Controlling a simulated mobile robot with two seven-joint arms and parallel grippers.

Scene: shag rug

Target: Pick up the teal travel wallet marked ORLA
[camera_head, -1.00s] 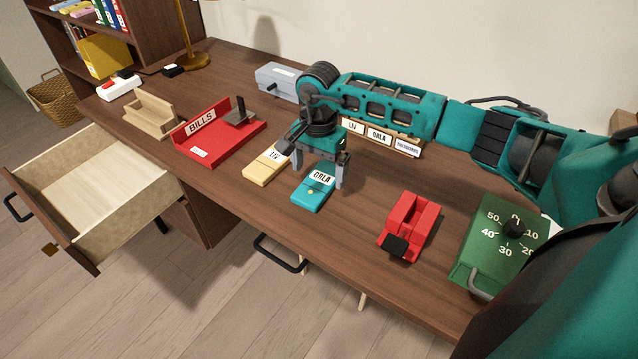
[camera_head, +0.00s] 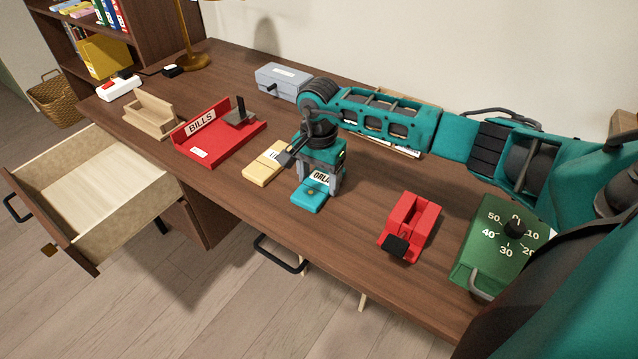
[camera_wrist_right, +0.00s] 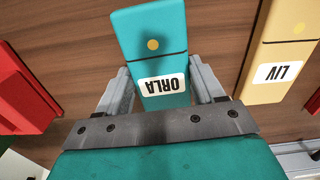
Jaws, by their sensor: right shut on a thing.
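The teal travel wallet (camera_head: 309,197) marked ORLA lies flat on the desk. It also shows in the right wrist view (camera_wrist_right: 150,50), with its white label and a yellow dot. My right gripper (camera_head: 318,187) is lowered over the wallet from above, one finger on each side of it, and is shut on it. In the wrist view the fingers (camera_wrist_right: 163,88) flank the label end. The wallet still appears to rest on the desk. My left gripper is not in view.
A yellow wallet (camera_head: 262,168) marked LIV lies just left of the teal one. A red BILLS tray (camera_head: 245,140) stands farther left. A red holder (camera_head: 410,225) and a green timer box (camera_head: 492,245) are to the right. An open drawer (camera_head: 45,205) juts out at left.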

